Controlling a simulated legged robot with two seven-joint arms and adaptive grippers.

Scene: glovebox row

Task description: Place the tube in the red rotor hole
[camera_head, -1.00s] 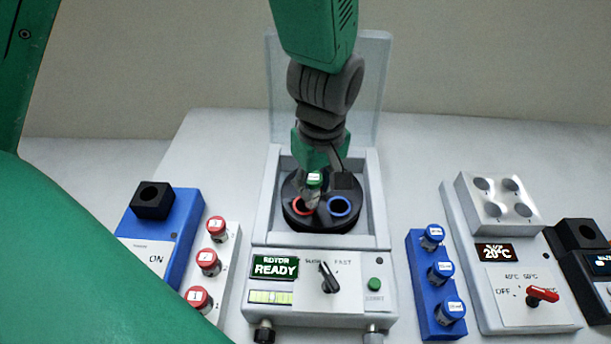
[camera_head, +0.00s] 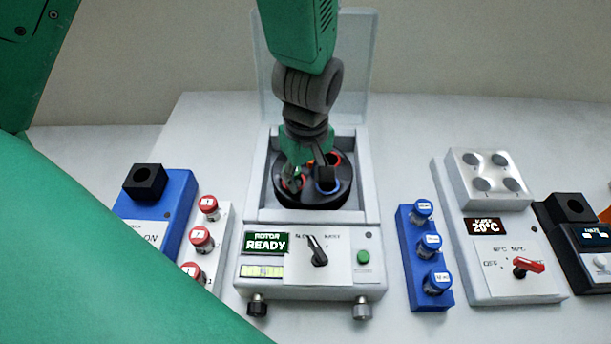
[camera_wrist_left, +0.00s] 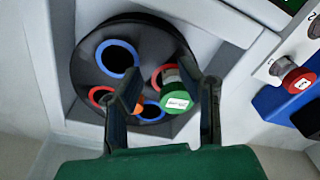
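The green-capped tube (camera_wrist_left: 174,100) is at a red-ringed hole (camera_wrist_left: 158,76) of the black rotor (camera_wrist_left: 88,52). Its lower part seems to be inside the ring; how deep, I cannot tell. In the head view the tube is mostly hidden by my gripper, at the front-left red ring (camera_head: 300,182). My left gripper (camera_wrist_left: 162,88) has its fingers spread apart, one each side of the tube, with the cap nearer the right finger. It also shows low over the rotor in the head view (camera_head: 308,178). My right gripper is not in view.
The centrifuge (camera_head: 250,205) has its clear lid (camera_head: 357,60) raised behind my arm. Its display (camera_head: 266,242) reads ROTOR READY. A white rack (camera_head: 222,235) with red-capped tubes stands left, a blue rack (camera_head: 408,270) with blue-capped tubes right. A heater block (camera_head: 490,225) stands further right.

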